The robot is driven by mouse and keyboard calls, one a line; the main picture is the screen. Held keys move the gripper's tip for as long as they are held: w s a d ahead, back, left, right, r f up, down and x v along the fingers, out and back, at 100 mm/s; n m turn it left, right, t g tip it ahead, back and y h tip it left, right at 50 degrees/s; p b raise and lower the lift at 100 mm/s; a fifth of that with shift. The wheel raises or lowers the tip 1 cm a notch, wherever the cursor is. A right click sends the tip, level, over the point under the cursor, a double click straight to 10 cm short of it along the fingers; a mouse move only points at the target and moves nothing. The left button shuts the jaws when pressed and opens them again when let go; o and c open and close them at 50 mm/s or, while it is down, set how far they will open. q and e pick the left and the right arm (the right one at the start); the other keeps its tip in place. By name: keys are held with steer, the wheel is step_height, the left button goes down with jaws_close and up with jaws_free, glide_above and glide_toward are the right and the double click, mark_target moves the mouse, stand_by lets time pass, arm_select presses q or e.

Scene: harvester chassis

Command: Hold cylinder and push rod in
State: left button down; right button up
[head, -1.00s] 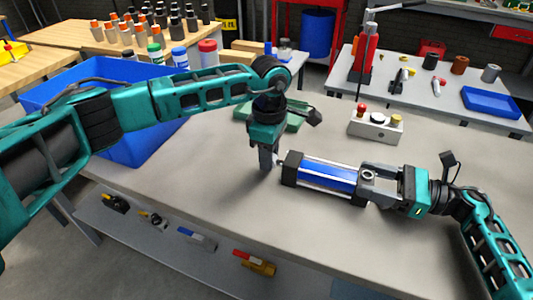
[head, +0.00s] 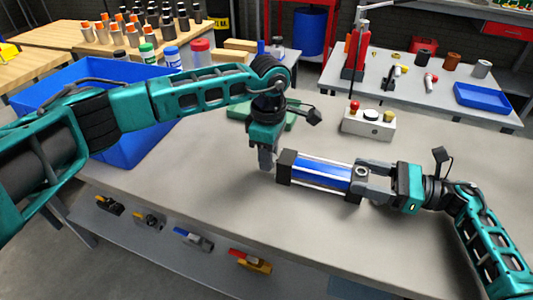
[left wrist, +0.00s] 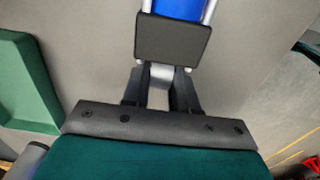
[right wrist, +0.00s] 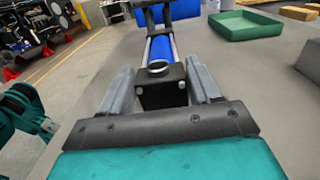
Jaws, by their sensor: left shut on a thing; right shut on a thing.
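The cylinder (head: 328,176) has a blue body, silver tie rods and black end caps, and lies level in the head view. The left wrist view shows its black end cap (left wrist: 173,38) close to my fingers. My left gripper (head: 266,160) points down at that end, shut on the silver rod (left wrist: 162,75); only a short piece of rod shows between fingers and cap. My right gripper (head: 373,183) comes from the right, shut on the cylinder's other black end cap (right wrist: 162,88), beside a silver ring.
A blue bin (head: 125,150) and a green tray (head: 240,107) stand on the workbench (head: 190,185) to the left and behind. A button box (head: 368,123) is behind the cylinder. Bench space in front is clear. A lower shelf (head: 165,222) holds several small parts.

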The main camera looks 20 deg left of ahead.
arm_select(q)
steer(key=shift+d+r, duration=0.1)
steer(key=shift+d, duration=0.15)
arm_select(e)
steer(key=shift+a, duration=0.1)
arm_select(q)
steer(key=c, duration=1.2)
jaws_free()
steer(key=o, duration=0.4)
steer(key=shift+a, duration=0.15)
step_height(320, 180, up, 12)
arm_select(e)
steer(key=o, duration=1.6)
